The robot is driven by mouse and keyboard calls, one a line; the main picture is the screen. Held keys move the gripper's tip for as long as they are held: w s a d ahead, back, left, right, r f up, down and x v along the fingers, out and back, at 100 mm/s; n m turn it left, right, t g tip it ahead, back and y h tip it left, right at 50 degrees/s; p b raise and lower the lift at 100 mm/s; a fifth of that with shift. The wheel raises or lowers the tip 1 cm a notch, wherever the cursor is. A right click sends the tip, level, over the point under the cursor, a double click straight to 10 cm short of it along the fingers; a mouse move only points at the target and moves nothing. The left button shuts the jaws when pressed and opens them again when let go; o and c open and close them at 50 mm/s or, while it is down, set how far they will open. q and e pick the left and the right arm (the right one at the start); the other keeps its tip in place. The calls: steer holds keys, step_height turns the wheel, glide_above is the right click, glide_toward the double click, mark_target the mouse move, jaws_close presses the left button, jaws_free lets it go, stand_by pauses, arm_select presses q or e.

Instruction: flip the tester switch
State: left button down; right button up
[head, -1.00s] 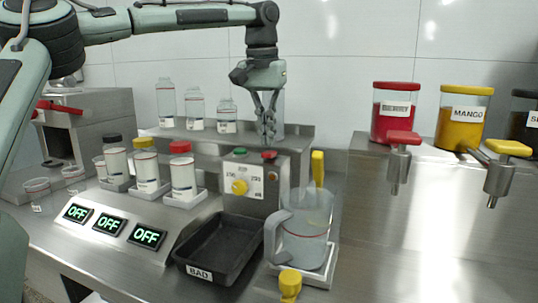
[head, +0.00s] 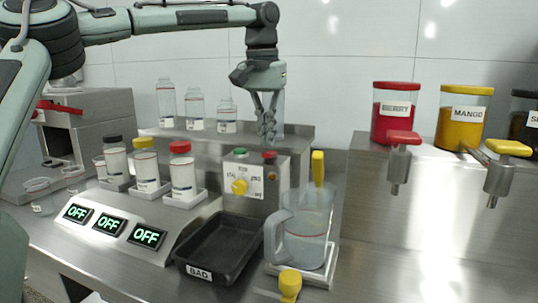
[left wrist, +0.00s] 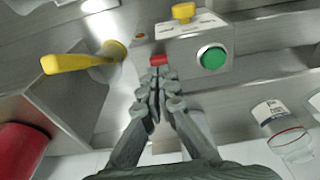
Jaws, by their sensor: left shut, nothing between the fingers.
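The steel control box (head: 250,205) stands at the middle of the counter. On its top are a green button (head: 240,152) and a small red switch-like piece (head: 269,155); a yellow knob (head: 239,187) is on its front dial plate. My left gripper (head: 267,139) is shut and empty, pointing down just above the red piece. In the left wrist view, the fingertips (left wrist: 158,82) are close to the red piece (left wrist: 159,60), left of the green button (left wrist: 213,58). I cannot tell whether they touch. No part is labelled as the tester. My right gripper is out of view.
A clear jug (head: 304,230) stands right of a black tray (head: 218,248) marked BAD. Three displays read OFF (head: 147,236) at front left. Several capped bottles stand behind them. A shelf (head: 215,134) with clear bottles is behind the box. Red and yellow taps (head: 398,160) are at right.

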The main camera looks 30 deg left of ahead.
mark_target(267, 153)
arm_select(q)
steer(key=shift+f, duration=0.25)
steer(key=shift+f, duration=0.35)
steer(key=shift+f, duration=0.45)
steer(key=shift+r, duration=3.55)
